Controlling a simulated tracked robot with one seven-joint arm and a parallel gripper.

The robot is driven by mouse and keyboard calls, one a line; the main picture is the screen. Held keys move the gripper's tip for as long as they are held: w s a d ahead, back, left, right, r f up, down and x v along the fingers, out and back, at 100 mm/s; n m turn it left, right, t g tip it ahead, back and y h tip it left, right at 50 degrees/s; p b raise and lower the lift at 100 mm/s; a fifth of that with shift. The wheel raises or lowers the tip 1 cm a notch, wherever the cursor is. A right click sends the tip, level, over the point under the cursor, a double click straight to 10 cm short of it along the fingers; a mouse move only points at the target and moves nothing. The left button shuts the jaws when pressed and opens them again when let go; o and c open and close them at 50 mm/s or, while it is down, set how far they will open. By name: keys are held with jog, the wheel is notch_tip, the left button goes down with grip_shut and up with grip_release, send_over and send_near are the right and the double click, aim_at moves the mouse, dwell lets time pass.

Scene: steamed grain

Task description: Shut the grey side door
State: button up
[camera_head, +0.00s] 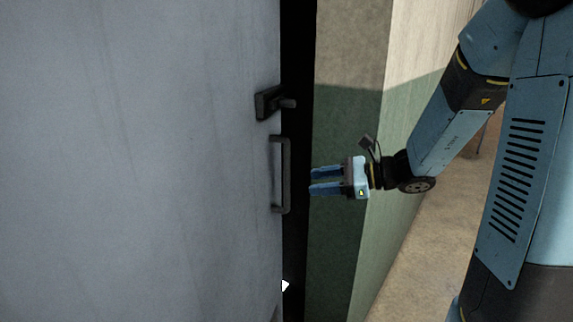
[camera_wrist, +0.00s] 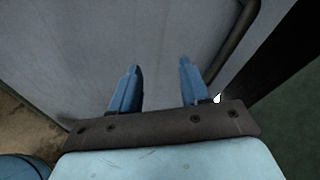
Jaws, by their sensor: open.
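The grey side door (camera_head: 140,160) fills the left of the head view, with a dark gap between its edge and the wall. A dark pull handle (camera_head: 284,175) stands upright near that edge, and a dark latch (camera_head: 268,103) sits above it. My gripper (camera_head: 312,181) is open and empty to the right of the pull handle, apart from it in the head view. In the wrist view the open fingers (camera_wrist: 160,72) point toward the grey door panel (camera_wrist: 120,35), and the pull handle (camera_wrist: 236,42) lies to the right of them. Contact with the door cannot be told.
A wall (camera_head: 345,130), green below and pale above, stands right of the gap, behind my gripper. Brown floor (camera_head: 440,225) shows at the lower right. The gap (camera_head: 296,235) is dark inside, with a small white spot low down.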

jog(key=w+d+f+m+t, duration=0.2)
jog(key=w+d+m+t, duration=0.25)
jog(key=w+m, duration=0.3)
jog(key=r+x, duration=0.1)
jog(key=x, duration=1.3)
jog(key=shift+a+n+y, duration=0.2)
jog(key=shift+n+y, duration=0.2)
jog(key=shift+n, duration=0.05)
jog(key=shift+w+r+t, duration=0.1)
jog(key=shift+w+t, duration=0.05)
jog(key=shift+t, duration=0.1)
jog(key=shift+c, duration=0.3)
grip_shut()
